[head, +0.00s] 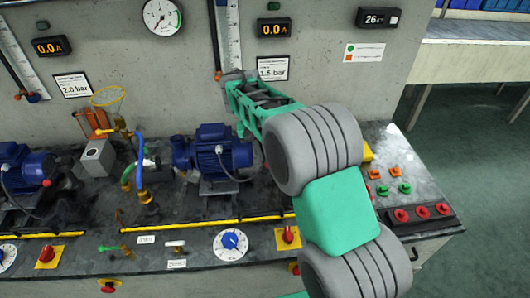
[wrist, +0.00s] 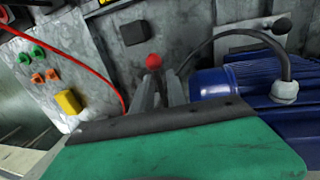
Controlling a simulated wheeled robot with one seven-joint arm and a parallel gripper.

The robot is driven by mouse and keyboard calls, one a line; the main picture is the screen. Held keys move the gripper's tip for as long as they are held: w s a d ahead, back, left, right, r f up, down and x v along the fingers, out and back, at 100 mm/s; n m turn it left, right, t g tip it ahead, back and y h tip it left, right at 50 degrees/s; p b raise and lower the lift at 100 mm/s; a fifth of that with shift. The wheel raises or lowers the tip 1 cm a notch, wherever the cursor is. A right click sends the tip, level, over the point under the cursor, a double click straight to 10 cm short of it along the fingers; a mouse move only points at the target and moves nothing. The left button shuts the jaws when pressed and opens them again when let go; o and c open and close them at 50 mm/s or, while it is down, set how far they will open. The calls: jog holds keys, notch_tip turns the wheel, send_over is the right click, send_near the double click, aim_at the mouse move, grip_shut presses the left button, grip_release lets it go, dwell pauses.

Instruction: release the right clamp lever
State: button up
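In the wrist view a round red knob (wrist: 154,61), apparently that of the right clamp lever, shows just beyond the tips of my gripper (wrist: 163,82). Its lever and clamp are mostly hidden behind the fingers. The two grey fingers stand apart with a narrow dark gap between them, and the knob is almost in line with the left finger. I cannot tell whether they touch it. In the head view my green and grey arm covers this spot, to the right of the blue pump (head: 213,148), which also shows in the wrist view (wrist: 235,88).
A black cable arches over the pump, and a red cable (wrist: 88,62) runs left of the knob. The concrete wall (head: 310,45) with gauges rises behind.

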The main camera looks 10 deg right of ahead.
notch_tip(320, 180, up, 8)
jog(key=a+p, duration=0.1)
jog(key=p, duration=0.1)
jog(key=shift+a+f, duration=0.15)
jog(key=shift+a, duration=0.1)
